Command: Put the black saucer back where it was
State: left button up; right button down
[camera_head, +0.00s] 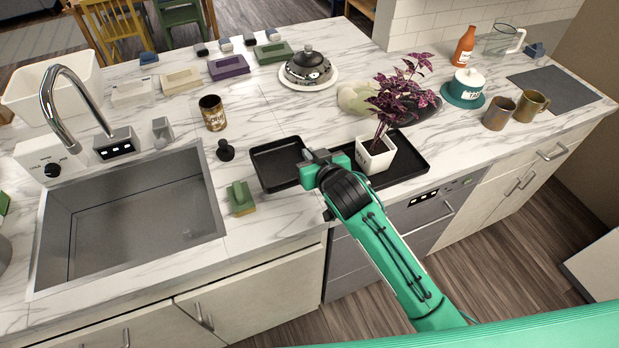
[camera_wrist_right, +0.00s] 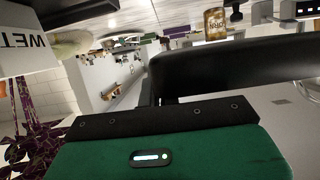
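The black saucer (camera_head: 276,169), a shallow square tray with a raised rim, is at the counter's front, right of the sink. My right gripper (camera_head: 312,163) is at its right edge and appears shut on the rim. In the right wrist view a large dark shape, apparently the saucer (camera_wrist_right: 240,72), extends from the gripper. I cannot tell whether the saucer touches the counter. A longer black tray (camera_head: 412,166) lies to the right, partly behind my gripper. A white square pot (camera_head: 374,157) with a purple plant stands on it. My left gripper is not in view.
A can (camera_head: 212,113) and domed dish (camera_head: 307,70) stand behind. Marble between the can and dish is clear.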

notch_tip(320, 180, down, 6)
jog(key=shift+p, duration=0.4)
jog(key=shift+f+p, duration=0.35)
jog(key=shift+f, duration=1.65)
jog(key=shift+f, duration=0.1)
jog(key=c, duration=2)
grip_release()
jog(key=shift+c, duration=0.2)
jog(key=o, duration=0.4)
